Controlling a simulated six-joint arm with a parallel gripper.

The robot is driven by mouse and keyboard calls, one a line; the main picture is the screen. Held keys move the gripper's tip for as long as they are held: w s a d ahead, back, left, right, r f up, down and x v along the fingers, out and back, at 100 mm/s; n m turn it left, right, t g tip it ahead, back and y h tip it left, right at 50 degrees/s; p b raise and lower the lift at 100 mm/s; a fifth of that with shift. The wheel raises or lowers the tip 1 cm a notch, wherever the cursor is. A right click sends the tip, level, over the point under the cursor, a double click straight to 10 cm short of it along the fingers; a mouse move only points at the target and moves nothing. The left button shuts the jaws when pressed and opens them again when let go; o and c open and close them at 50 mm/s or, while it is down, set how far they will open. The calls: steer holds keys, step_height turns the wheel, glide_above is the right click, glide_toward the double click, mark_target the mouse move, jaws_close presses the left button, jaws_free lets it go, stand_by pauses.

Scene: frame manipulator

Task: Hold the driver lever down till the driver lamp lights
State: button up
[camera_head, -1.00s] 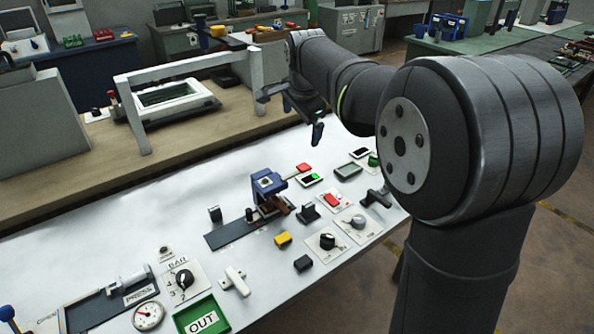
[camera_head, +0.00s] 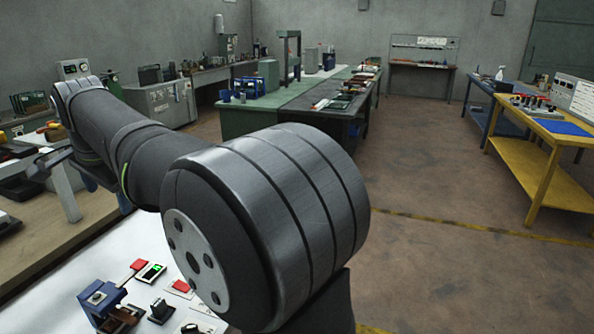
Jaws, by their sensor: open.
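A blue device (camera_head: 102,294) stands on the white table at the lower left, cut off by the frame's bottom edge. A red-tipped piece (camera_head: 138,265) sticks out beside it. I cannot tell which of these is the driver lever or the driver lamp; no labels are readable. My arm hides part of the table.
A green bench (camera_head: 262,118) and a yellow table (camera_head: 540,150) stand farther off. The floor at right is clear.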

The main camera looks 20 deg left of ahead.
steer(key=c, duration=0.7)
steer(key=shift+w+f, duration=0.1)
steer(key=shift+w, duration=0.1)
steer(key=c, duration=0.4)
steer(key=w+f+t, duration=0.1)
steer(key=w+f, duration=0.1)
steer(key=w, duration=0.2)
steer(key=w+a+f+n+t+y, duration=0.1)
steer(key=w+f, duration=0.1)
steer(key=w, duration=0.2)
steer(key=w+a+f+n+t+y, duration=0.1)
steer(key=w+f+t, duration=0.1)
steer(key=w, duration=0.2)
steer(key=shift+w+a+f, duration=0.1)
steer(key=shift+a+f, duration=0.15)
steer(key=shift+f, duration=0.1)
jaws_close()
steer(key=w+f+n+y, duration=0.4)
steer(key=f+n+y, duration=0.2)
steer(key=f+n, duration=0.4)
steer(key=s+d+f+n+g+y, duration=0.3)
steer(key=s+f+n+g, duration=0.2)
steer(key=s+n+g, duration=0.1)
steer(key=shift+s+d+f, duration=0.3)
steer(key=shift+s, duration=0.3)
